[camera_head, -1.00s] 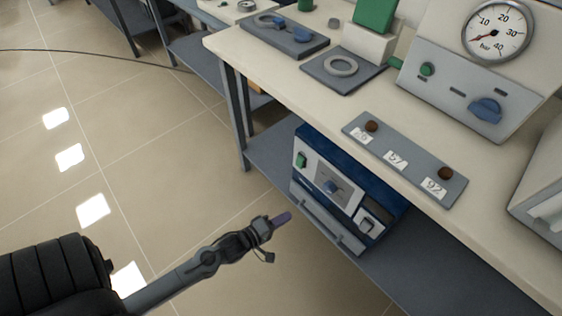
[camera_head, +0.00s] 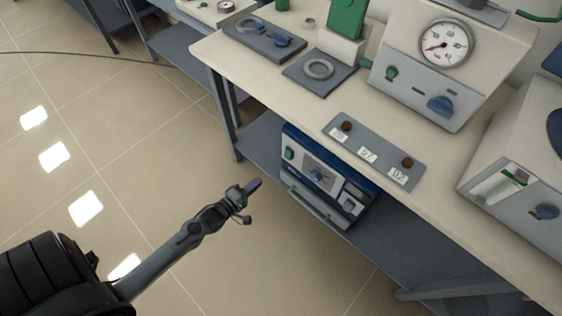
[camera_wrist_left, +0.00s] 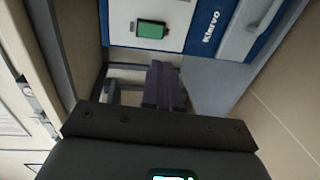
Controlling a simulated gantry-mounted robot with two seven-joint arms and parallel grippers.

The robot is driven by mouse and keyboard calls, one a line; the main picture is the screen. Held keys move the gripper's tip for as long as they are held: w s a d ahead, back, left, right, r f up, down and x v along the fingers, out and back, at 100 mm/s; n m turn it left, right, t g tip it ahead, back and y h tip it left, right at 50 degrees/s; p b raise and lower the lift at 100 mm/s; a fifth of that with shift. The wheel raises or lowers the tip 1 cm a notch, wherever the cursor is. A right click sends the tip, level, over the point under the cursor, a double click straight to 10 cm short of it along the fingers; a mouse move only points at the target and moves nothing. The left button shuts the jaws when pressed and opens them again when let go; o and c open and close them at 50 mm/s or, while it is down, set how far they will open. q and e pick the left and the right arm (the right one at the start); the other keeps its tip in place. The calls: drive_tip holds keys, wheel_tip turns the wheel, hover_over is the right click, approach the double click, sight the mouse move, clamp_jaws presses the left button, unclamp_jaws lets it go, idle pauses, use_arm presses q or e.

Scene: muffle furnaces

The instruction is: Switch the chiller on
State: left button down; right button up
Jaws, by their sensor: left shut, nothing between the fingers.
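The chiller (camera_head: 302,165) is a blue and white box on the lower shelf under the bench. Its front has a green rocker switch (camera_head: 289,154) at the upper left, a blue knob (camera_head: 318,175) in the middle and a light square part at the lower right. In the left wrist view the green switch (camera_wrist_left: 151,30) sits on the white panel ahead of the fingers, near the word Klarvo. My left gripper (camera_head: 253,185) is shut and empty, in front of and left of the chiller, apart from it. Its dark purple fingers (camera_wrist_left: 164,86) point towards the panel. My right gripper is out of view.
The bench top (camera_head: 290,95) overhangs the chiller. On it are a grey plate (camera_head: 374,151) with numbered labels, a gauge unit (camera_head: 425,75) and a furnace-like box (camera_head: 515,160). A bench leg (camera_head: 224,115) stands left of the chiller. The floor in front is open.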

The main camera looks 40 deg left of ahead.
use_arm(q)
drive_tip(key=b, duration=0.7)
approach(287, 158)
drive_tip(key=shift+w+d+f, duration=0.1)
drive_tip(key=shift+w+f, duration=0.1)
drive_tip(key=shift+w, duration=0.95)
drive_tip(key=shift+w+a+f, duration=0.1)
drive_tip(key=shift+w+f, duration=0.05)
drive_tip(key=shift+w, duration=0.95)
drive_tip(key=shift+w+d+f, duration=0.1)
drive_tip(key=shift+w+f, duration=0.1)
drive_tip(key=shift+w, duration=0.95)
